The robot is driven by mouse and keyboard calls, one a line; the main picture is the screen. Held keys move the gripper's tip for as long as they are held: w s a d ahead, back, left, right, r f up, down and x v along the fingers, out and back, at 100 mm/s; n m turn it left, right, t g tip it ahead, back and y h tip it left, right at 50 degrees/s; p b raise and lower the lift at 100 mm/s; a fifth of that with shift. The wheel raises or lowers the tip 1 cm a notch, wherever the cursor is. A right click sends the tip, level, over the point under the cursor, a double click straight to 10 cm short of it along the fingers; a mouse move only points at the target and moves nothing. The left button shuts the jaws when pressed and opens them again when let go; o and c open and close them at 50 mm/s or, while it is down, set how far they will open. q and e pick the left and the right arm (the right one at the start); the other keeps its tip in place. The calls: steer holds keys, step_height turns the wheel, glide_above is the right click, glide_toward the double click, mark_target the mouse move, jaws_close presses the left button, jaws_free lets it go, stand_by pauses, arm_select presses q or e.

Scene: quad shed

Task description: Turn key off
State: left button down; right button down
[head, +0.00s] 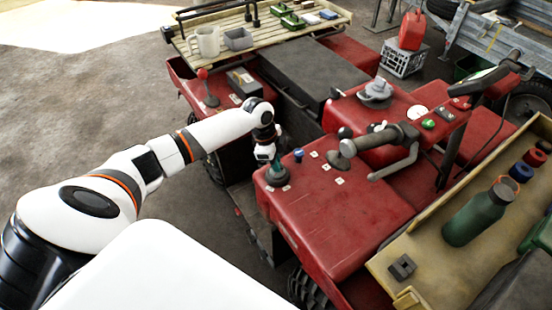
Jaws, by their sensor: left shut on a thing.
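My left gripper (275,164) points down at the near left corner of the red quad's panel (345,210). It is shut on the key (277,178), which shows only as a small dark teal piece standing on a round dark base on the panel. The fingers cover most of the key, so its turn angle cannot be told. A blue knob (298,155) and small white labels sit just right of the gripper. My right gripper is not in view.
The handlebar (380,140) with its lever stands to the right of the panel. A red-knobbed lever (205,85) stands behind my left arm. A tan tray (430,275) with a green bottle (478,215) is at right.

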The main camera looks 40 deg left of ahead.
arm_select(q)
steer(key=shift+r+n+p, duration=0.15)
steer(key=shift+n+p, duration=0.65)
steer(key=shift+n+t, duration=0.3)
steer(key=shift+w, duration=0.1)
